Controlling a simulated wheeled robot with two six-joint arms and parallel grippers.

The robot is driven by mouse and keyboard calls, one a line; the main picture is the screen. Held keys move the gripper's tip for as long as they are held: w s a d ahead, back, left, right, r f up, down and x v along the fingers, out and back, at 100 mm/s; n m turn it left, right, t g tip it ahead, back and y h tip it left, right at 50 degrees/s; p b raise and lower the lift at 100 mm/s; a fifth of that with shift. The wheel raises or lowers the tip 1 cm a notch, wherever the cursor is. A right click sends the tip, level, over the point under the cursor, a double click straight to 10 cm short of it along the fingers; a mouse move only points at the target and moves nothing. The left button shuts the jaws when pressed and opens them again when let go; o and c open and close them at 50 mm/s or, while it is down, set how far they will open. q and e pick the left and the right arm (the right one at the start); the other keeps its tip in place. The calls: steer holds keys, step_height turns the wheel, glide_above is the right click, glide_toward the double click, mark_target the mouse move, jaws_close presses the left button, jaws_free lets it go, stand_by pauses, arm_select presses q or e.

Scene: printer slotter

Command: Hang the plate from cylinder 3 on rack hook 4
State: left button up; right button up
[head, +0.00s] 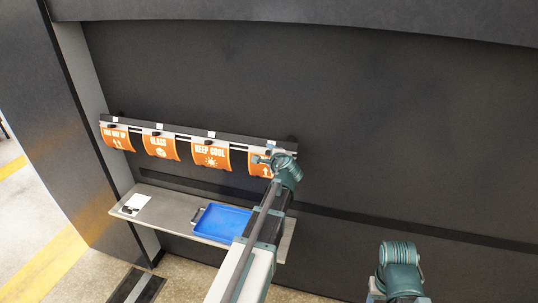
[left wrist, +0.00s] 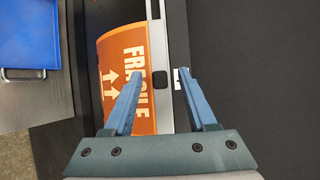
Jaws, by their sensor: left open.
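The orange FRAGILE plate (left wrist: 128,68) hangs at the right end of the rack (head: 180,132); in the head view this plate (head: 258,164) is partly hidden by my left gripper (head: 266,160). In the left wrist view a dark hook or knob (left wrist: 159,80) sits on the rail at the plate's upper edge. My left gripper (left wrist: 160,75) is open and empty, its fingertips on either side of that knob. One finger overlaps the plate in the picture; contact cannot be told. My right arm shows at the lower right of the head view, its fingers out of sight.
Further orange plates hang to the left: THIS WAY UP (head: 117,139), GLASS (head: 160,147) and KEEP COOL (head: 211,156). Below, a grey shelf (head: 175,212) holds a blue tray (head: 222,222) and a white sheet (head: 134,204). The dark wall right of the rack is bare.

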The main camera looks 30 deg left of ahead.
arm_select(q)
steer(key=shift+s+d, duration=0.1)
steer(key=p+v, duration=0.5)
steer(key=v, duration=0.8)
steer(key=shift+s+d, duration=0.2)
steer(key=shift+s, duration=0.05)
steer(key=s+d+f+n+g+h+b, duration=0.2)
steer(key=s+d+f+b, duration=0.3)
steer(key=f, duration=0.4)
steer(key=s+d+f+n+g+h+b, duration=0.25)
steer(key=d+f+b, duration=0.25)
steer(key=d+f, duration=0.3)
steer(key=s+d+f+n+g+h+b, duration=0.2)
steer(key=s+d+f+b, duration=0.3)
steer(key=f, duration=0.4)
steer(key=s+d+f+n+g+h+b, duration=0.1)
steer(key=s+d+f+g+h+b, duration=0.1)
steer(key=s+d+f, duration=0.4)
steer(key=s+d+g+b, duration=0.1)
steer(key=d, duration=0.3)
steer(key=shift+s+f+b, duration=0.25)
steer(key=shift+s+b, duration=0.1)
steer(key=shift+b, duration=0.05)
